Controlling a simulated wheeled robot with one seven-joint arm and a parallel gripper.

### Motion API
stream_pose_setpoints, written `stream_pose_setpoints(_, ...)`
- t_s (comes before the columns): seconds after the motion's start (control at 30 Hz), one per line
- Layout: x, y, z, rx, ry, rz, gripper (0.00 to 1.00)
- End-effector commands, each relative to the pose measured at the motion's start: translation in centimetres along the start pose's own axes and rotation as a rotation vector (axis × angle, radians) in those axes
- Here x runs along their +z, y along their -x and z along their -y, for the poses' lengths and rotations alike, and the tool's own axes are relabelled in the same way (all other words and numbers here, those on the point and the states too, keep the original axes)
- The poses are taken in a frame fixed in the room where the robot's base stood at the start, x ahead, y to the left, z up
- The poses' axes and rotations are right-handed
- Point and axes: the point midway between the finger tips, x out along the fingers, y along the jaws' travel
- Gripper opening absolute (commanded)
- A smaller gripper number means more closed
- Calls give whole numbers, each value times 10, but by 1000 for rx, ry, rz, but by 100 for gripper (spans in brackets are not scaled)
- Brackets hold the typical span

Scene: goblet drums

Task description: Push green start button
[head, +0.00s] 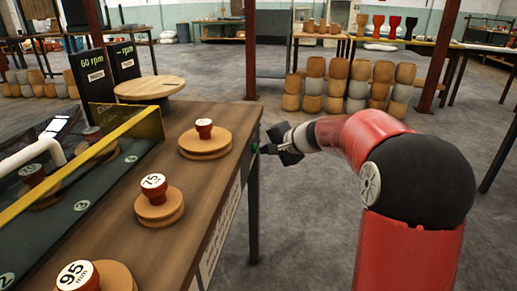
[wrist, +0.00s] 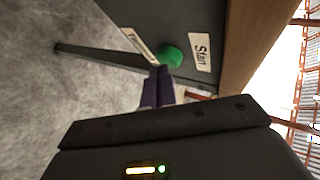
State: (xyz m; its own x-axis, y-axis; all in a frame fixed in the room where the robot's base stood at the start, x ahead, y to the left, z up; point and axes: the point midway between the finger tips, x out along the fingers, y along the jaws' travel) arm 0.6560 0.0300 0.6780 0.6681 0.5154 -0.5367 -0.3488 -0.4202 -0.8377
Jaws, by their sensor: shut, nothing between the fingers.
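The green start button (wrist: 171,56) sticks out from the dark side panel of the workbench in the wrist view, beside a white label reading "Start" (wrist: 201,52). In the wrist view the gripper fingers (wrist: 158,85) end right at the button's lower edge. I cannot tell whether they touch it or whether the button is pressed in.
The wooden workbench (head: 190,225) holds red-handled discs marked 75 (head: 153,182) and 95 (head: 78,276). A yellow-edged clear panel (head: 130,125) stands on it. Stacked drum shells (head: 350,85) stand behind. The floor right of the bench is clear around my arm.

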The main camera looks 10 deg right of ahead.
Motion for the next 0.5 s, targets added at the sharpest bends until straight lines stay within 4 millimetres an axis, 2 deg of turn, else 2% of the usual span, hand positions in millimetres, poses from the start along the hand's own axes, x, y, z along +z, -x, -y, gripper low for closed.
stream_pose_setpoints(0.5, 4, -4, 3, -1, 2, 1, 0)
